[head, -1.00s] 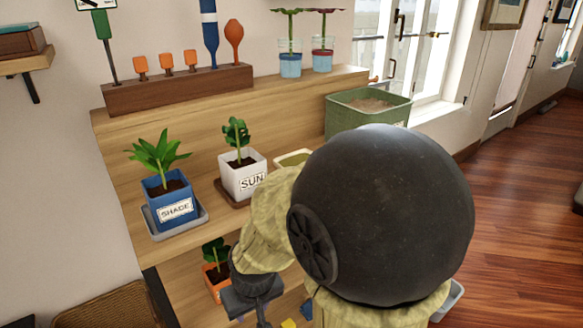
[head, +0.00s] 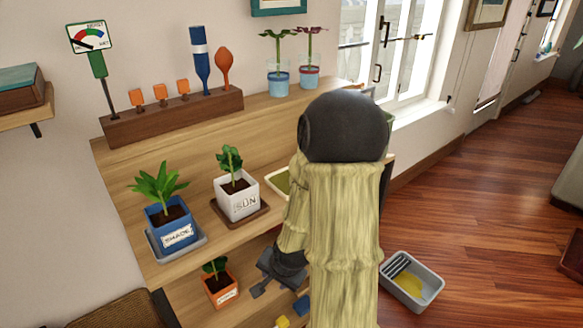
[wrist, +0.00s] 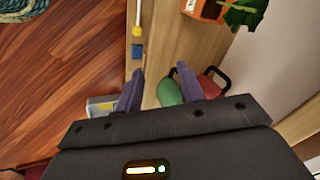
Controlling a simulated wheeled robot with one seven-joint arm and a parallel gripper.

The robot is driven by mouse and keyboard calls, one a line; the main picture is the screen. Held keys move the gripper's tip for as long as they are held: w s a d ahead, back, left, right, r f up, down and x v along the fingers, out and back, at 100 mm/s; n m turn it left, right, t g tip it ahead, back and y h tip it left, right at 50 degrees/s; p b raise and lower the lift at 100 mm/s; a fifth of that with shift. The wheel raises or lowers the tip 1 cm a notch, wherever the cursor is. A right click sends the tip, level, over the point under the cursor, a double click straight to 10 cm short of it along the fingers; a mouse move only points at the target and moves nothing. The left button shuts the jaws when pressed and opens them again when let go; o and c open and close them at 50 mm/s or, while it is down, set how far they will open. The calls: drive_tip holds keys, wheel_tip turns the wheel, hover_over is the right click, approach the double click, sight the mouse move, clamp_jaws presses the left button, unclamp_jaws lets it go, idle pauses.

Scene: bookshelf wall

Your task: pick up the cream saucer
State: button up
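A shallow cream-rimmed tray with a green inside, which looks like the cream saucer (head: 278,182), lies on the upper shelf right of the white SUN pot (head: 238,203). My arm hides its right part in the head view. I cannot make it out in the wrist view. My gripper (head: 262,276) is below that shelf level, in front of the lower shelf, right of the orange pot (head: 220,285). In the wrist view my gripper (wrist: 160,82) has its fingers apart, with nothing held between them.
A blue SHADE pot (head: 170,215) stands left on the upper shelf. A grey tub (head: 412,282) stands on the floor at right. The wrist view shows a green can (wrist: 169,93), a red can (wrist: 207,83) and a blue block (wrist: 137,51).

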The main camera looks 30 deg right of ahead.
drive_tip(key=s+d+r+m+t+h+p, duration=0.1)
drive_tip(key=d+r+m+t+h+p, duration=0.3)
drive_tip(key=d+r+m+t+p, duration=0.5)
drive_tip(key=d+r+m+p, duration=0.8)
drive_tip(key=d+r+m, duration=0.1)
drive_tip(key=m, duration=0.9)
drive_tip(key=shift+h, duration=0.3)
drive_tip(key=shift+d, duration=0.1)
drive_tip(key=x, duration=1.1)
drive_tip(key=shift+w+b, duration=0.3)
drive_tip(key=shift+w, duration=0.1)
